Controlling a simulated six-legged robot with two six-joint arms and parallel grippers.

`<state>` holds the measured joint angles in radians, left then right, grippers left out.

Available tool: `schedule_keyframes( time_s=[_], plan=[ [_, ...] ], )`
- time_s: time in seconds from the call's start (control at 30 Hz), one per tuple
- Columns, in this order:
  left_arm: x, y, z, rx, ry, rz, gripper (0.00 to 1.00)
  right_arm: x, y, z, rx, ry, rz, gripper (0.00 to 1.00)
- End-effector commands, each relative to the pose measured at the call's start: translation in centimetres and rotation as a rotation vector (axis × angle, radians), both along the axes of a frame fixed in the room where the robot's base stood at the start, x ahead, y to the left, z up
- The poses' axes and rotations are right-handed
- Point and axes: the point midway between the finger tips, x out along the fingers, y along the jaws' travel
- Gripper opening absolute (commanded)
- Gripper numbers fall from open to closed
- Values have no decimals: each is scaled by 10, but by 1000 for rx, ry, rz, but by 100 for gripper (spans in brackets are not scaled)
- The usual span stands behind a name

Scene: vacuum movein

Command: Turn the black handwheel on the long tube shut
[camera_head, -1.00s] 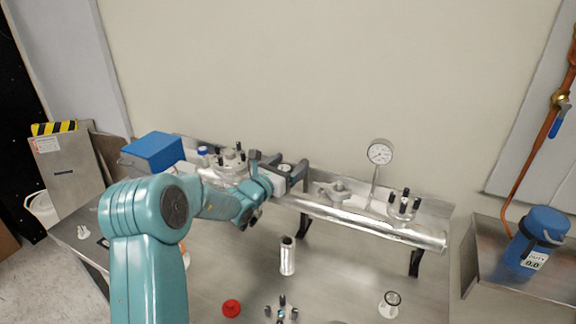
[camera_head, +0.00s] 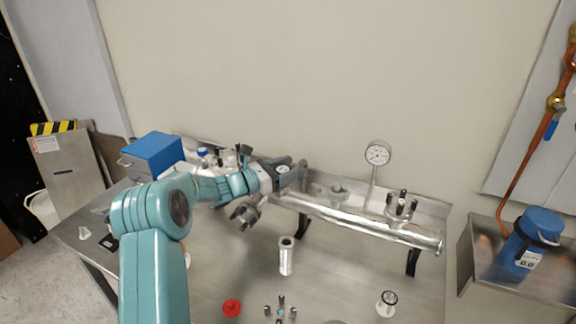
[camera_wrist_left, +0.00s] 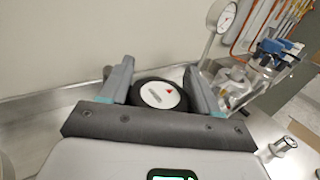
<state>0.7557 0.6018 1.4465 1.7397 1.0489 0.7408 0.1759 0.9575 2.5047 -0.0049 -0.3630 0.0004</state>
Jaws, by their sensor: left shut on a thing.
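The black handwheel (camera_wrist_left: 160,94) has a white centre disc with a red arrow mark. It sits at the left end of the long silver tube (camera_head: 350,219), and its white top also shows in the head view (camera_head: 284,160). My left gripper (camera_wrist_left: 152,78) is shut on the handwheel, with one finger on each side of its rim. In the head view my left gripper (camera_head: 279,169) hides part of the wheel and the tube's left end. My right gripper is not in view.
A round gauge (camera_head: 377,153) stands on the tube. A studded flange (camera_head: 400,207) is near its right end. A short metal cylinder (camera_head: 286,257), a red cap (camera_head: 232,307) and several small parts rest on the steel table. A blue box (camera_head: 152,154) is at the back left.

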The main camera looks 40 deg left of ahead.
Motion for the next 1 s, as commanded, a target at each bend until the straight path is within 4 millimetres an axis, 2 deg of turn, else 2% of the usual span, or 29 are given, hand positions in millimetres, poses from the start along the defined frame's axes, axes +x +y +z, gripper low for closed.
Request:
schedule_keyframes(
  time_s=[0.27,0.3,0.33,0.63,0.73,0.87,1.0],
  plan=[
    [0,0,1,2,-2,-3,31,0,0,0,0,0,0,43],
    [0,0,1,2,-2,-3,71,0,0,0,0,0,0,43],
    [0,0,1,2,-2,-3,81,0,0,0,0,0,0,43],
    [-1,1,0,2,-2,-2,82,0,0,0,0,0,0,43],
    [-8,4,0,2,-1,0,82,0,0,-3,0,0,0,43],
    [-31,11,-1,2,-1,3,82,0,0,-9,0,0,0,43],
    [-68,23,-2,2,-1,4,82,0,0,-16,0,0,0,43]
  ],
)
